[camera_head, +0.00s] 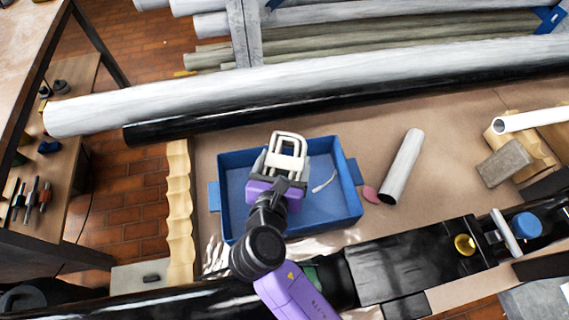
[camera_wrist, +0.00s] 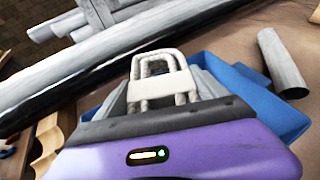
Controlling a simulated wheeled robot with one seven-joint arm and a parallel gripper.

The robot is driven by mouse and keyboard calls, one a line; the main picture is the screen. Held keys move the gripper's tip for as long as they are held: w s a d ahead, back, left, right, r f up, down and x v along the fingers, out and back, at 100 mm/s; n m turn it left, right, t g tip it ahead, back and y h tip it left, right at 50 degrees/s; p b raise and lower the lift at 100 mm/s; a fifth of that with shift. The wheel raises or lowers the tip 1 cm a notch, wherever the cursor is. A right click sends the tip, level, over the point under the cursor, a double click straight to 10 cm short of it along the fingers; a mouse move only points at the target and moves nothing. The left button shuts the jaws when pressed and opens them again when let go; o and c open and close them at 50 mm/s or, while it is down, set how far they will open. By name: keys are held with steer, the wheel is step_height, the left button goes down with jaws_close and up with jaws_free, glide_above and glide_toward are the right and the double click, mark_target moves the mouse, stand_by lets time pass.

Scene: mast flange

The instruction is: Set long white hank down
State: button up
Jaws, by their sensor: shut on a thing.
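The long white hank (camera_head: 287,150) is a looped white cord bundle with a band around its middle. My gripper (camera_head: 279,168) is shut on it and holds it over the blue tray (camera_head: 345,205). In the wrist view the hank (camera_wrist: 163,80) stands up beyond the purple gripper body, with its loops pointing away. I cannot tell whether the hank touches the tray. A thin white strand (camera_head: 325,182) lies in the tray to the right of my gripper.
A grey tube (camera_head: 402,166) and a pink disc (camera_head: 370,194) lie right of the tray. Long white (camera_head: 200,95) and black (camera_head: 200,125) poles lie behind it. A scalloped wooden rack (camera_head: 179,200) stands at left. A grey block (camera_head: 503,163) sits at right.

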steer(key=shift+f, duration=0.9)
steer(key=shift+f, duration=0.6)
steer(key=o, duration=1.4)
steer(key=shift+o, duration=0.2)
steer(key=shift+r, duration=0.25)
steer(key=v, duration=1.2)
steer(key=shift+r+b, duration=0.35)
steer(key=shift+b, duration=0.1)
steer(key=shift+a, duration=0.1)
